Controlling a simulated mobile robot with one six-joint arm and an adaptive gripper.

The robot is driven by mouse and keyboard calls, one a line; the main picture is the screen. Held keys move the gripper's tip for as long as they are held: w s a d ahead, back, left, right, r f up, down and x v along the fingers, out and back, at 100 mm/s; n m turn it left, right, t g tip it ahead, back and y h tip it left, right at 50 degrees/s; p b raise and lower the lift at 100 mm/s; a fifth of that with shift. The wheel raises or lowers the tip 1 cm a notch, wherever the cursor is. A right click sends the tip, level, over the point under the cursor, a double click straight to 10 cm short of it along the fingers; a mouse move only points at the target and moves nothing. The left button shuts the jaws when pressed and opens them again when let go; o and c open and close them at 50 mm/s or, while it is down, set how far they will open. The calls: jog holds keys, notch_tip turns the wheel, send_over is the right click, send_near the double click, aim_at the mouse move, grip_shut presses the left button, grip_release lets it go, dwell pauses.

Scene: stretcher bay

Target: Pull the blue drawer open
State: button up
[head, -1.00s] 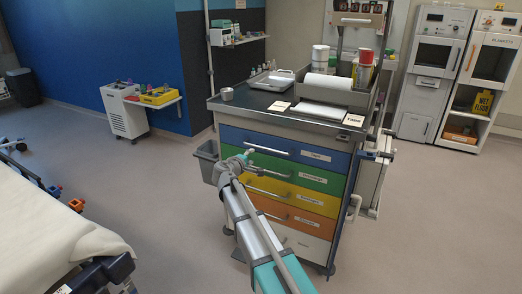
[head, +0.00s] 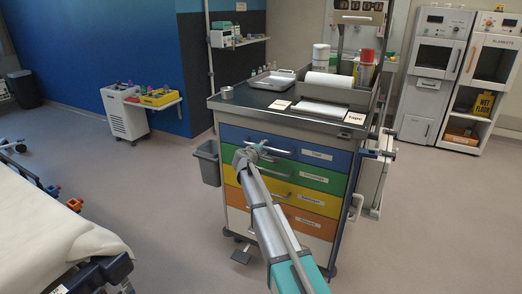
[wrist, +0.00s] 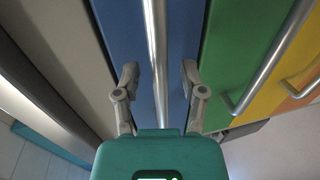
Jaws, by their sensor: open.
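The blue drawer (head: 310,153) is the top drawer of the cart and looks closed, flush with the drawers below. Its silver bar handle (head: 279,152) runs along its front. In the wrist view the blue front (wrist: 178,40) fills the middle and the handle (wrist: 157,45) runs down between my fingers. My gripper (head: 258,148) is at the left part of the handle in the head view. It is open, with one finger on each side of the handle in the wrist view (wrist: 160,78). I cannot tell whether either finger touches the handle.
Green (head: 312,177), yellow (head: 312,199) and orange drawers lie below the blue one. A grey bin (head: 208,163) hangs on the cart's left side. A bed (head: 50,235) stands at the lower left. The floor between bed and cart is mostly free.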

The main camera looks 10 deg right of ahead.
jog(key=shift+w+d+f, duration=0.1)
jog(key=shift+w+d, duration=0.1)
jog(key=shift+w, duration=0.1)
grip_shut()
